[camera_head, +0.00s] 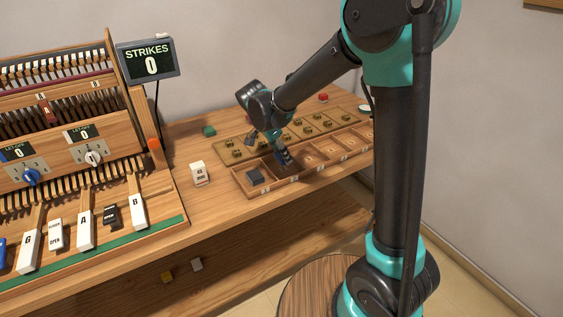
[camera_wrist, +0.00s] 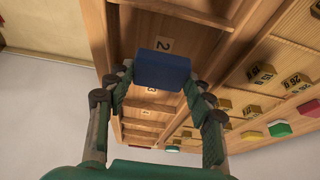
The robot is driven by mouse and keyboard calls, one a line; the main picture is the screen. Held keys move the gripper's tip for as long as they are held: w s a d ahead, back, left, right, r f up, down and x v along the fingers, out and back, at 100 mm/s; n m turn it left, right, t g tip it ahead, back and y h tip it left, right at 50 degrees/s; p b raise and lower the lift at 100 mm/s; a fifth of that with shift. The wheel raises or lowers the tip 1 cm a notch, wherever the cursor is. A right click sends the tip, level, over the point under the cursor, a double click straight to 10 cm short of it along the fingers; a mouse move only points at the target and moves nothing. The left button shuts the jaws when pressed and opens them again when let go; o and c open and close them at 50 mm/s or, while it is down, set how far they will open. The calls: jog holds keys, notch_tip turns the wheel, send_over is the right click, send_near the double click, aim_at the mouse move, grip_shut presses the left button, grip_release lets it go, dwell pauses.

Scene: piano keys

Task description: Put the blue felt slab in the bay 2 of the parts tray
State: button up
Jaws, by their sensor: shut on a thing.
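My gripper (camera_head: 284,158) is shut on the blue felt slab (camera_wrist: 162,70), which sits between the two fingertips in the wrist view. The head view shows only a small bluish patch of it at the fingertips. The wooden parts tray (camera_head: 289,180) lies along the front of the bench. The slab is over the tray, close to the label 2 (camera_wrist: 163,45) in the wrist view. The slab hides part of the bay under it, and I cannot tell whether it touches the tray. A dark grey slab (camera_head: 255,176) lies in the tray's leftmost bay.
Behind the tray is a wooden board (camera_head: 233,153) with several brass pieces. A white labelled block (camera_head: 199,173) stands left of the tray. A green block (camera_head: 209,131) and a red block (camera_head: 323,97) lie farther back. The keyboard (camera_head: 138,211) is at left.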

aim_at(279, 156)
jog(key=shift+f, duration=1.9)
jog(key=o, duration=0.8)
jog(key=shift+f, duration=0.1)
jog(key=shift+o, duration=0.2)
jog(key=v, duration=1.2)
jog(key=s+d+f+n+y, duration=0.1)
jog(key=s+d+f+n, duration=0.1)
jog(key=d, duration=0.5)
jog(key=s+d+f+n+y, duration=0.1)
jog(key=s+d+f+n, duration=0.1)
jog(key=d, duration=0.6)
jog(key=s+d+f+n+t+y, duration=0.1)
jog(key=s+d+f+n, duration=0.6)
jog(key=s+d, duration=0.5)
jog(key=shift+s+d+f+t+y, duration=0.2)
jog(key=shift+s+f+t+y, duration=0.15)
jog(key=shift+f, duration=0.35)
